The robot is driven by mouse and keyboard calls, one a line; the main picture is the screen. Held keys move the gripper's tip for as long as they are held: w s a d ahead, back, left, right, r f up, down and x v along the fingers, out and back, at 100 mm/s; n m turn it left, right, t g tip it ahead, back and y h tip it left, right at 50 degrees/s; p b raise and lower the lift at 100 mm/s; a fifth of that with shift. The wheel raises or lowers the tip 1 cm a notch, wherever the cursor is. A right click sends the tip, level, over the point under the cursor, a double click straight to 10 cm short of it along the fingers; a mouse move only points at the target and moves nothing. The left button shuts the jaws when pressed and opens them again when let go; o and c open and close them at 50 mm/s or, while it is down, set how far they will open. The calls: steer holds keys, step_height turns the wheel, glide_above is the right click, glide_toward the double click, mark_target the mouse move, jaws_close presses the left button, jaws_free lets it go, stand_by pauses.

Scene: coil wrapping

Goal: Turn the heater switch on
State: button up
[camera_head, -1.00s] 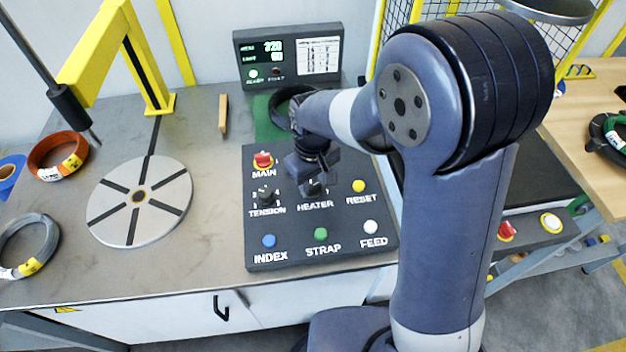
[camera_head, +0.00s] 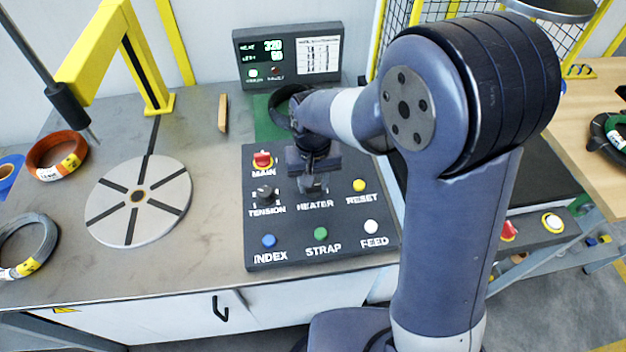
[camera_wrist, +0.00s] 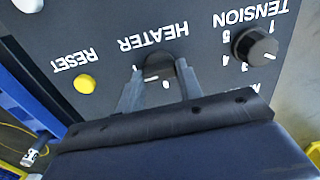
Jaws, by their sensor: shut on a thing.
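The heater switch (camera_wrist: 157,76) is a dark knob with a pale line, above the HEATER label on the dark control panel (camera_head: 285,232). In the wrist view the fingers of my gripper (camera_wrist: 158,90) stand on either side of the knob and are shut on it. In the head view my gripper (camera_head: 313,184) reaches down onto the panel above the HEATER label and hides most of the switch. The knob's exact setting is hard to read.
Around the switch are the red MAIN switch (camera_head: 262,160), the TENSION knob (camera_head: 265,193), the yellow RESET button (camera_head: 359,185) and the INDEX (camera_head: 269,240), STRAP (camera_head: 320,233) and FEED (camera_head: 371,227) buttons. A lit display (camera_head: 288,57) stands behind.

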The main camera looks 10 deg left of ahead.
steer(key=shift+m, duration=0.3)
steer(key=o, duration=1)
steer(key=shift+r, duration=0.15)
step_height(320, 180, up, 11)
steer(key=shift+f, duration=0.2)
step_height(320, 180, down, 11)
stand_by(0.5)
